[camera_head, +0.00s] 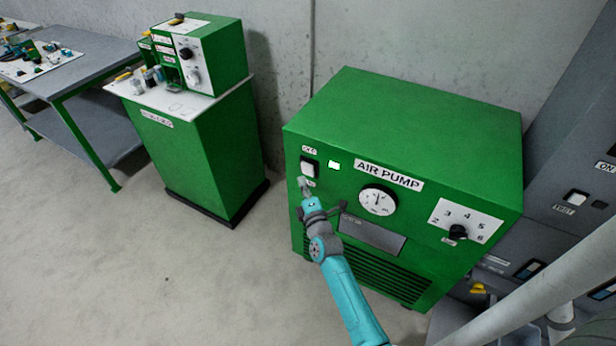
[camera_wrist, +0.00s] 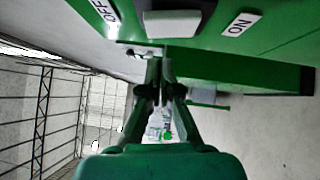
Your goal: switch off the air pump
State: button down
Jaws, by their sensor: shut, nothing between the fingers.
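The air pump (camera_head: 400,110) is a green box with a labelled front. A white rocker switch (camera_head: 308,168) in a dark frame sits at its upper left, between an OFF label (camera_head: 308,150) above and an ON label (camera_head: 309,183) below. A small lamp (camera_head: 334,165) right of the switch looks lit pale green. My gripper (camera_head: 304,184) is shut and empty, its tips at the switch's lower end, partly over the ON label. In the wrist view the fingers (camera_wrist: 160,72) point at the switch (camera_wrist: 172,24); I cannot tell whether they touch.
The pump front also has a gauge (camera_head: 378,200) and a black selector knob (camera_head: 458,232). A grey cabinet (camera_head: 565,160) stands close on the right. A green machine stand (camera_head: 205,150) and a workbench (camera_head: 90,60) are at the left. The floor (camera_head: 150,270) between is clear.

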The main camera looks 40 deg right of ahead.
aim_at(304, 167)
jog(key=shift+w+d+r, duration=0.1)
jog(key=shift+w+d, duration=0.15)
jog(key=shift+d, duration=0.5)
jog(key=shift+w+d+r, duration=0.1)
jog(key=shift+w+d, duration=0.15)
jog(key=shift+d, duration=0.5)
jog(key=shift+w+r, duration=0.1)
